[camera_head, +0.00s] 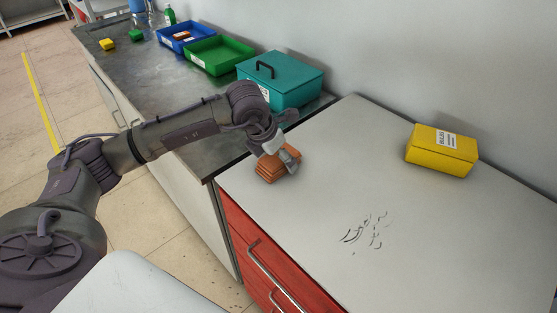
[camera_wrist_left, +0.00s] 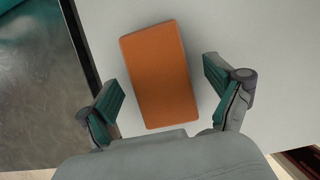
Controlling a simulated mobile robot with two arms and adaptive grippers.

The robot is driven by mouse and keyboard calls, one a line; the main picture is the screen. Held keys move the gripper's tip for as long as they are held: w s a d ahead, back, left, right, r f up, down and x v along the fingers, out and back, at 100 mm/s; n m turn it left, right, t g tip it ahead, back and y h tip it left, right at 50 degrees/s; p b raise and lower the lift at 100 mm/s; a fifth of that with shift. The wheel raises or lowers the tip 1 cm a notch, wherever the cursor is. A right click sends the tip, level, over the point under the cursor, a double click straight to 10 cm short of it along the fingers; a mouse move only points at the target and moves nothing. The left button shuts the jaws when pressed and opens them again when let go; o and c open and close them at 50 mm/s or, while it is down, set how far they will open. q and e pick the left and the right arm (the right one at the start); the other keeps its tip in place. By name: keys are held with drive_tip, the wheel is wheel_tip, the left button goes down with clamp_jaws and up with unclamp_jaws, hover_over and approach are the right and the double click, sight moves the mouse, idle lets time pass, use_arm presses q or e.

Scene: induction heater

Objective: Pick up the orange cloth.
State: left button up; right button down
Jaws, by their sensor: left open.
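The orange cloth (camera_head: 273,171) is a small folded stack on the white top of the red cabinet, close to its left edge. In the left wrist view the cloth (camera_wrist_left: 160,74) is a flat orange rectangle, slightly tilted. My left gripper (camera_head: 284,160) is right at the cloth in the head view and hides part of it. In the left wrist view the gripper (camera_wrist_left: 163,93) is open, with one finger on each side of the cloth and a gap on both sides. I cannot tell the exact height of the fingertips. My right gripper is not in view.
Black marks (camera_head: 366,230) lie on the white top (camera_head: 420,260). A yellow box (camera_head: 441,150) stands at the back right. A teal lidded box (camera_head: 281,82), a green bin (camera_head: 219,56) and a blue bin (camera_head: 186,38) stand on the metal bench beyond. Much of the white top is clear.

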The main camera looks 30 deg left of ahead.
use_arm(q)
drive_tip(key=shift+f+b, duration=0.25)
drive_tip(key=shift+b, duration=0.25)
drive_tip(key=shift+c, duration=0.4)
drive_tip(key=c, duration=1.2)
drive_tip(key=shift+o, duration=0.2)
drive_tip(key=shift+r+p, duration=0.45)
drive_tip(key=shift+p, duration=0.3)
drive_tip(key=r+b, duration=0.1)
drive_tip(key=r, duration=0.1)
drive_tip(key=r+b, duration=0.1)
drive_tip(key=r, duration=0.1)
drive_tip(key=shift+d, duration=0.4)
drive_tip(key=s+d+r+b, duration=0.2)
drive_tip(key=d+r, duration=0.4)
drive_tip(key=d, duration=0.4)
drive_tip(key=shift+s+d+r+b, duration=0.2)
drive_tip(key=shift+s+r+b, duration=0.1)
drive_tip(key=shift+s, duration=0.35)
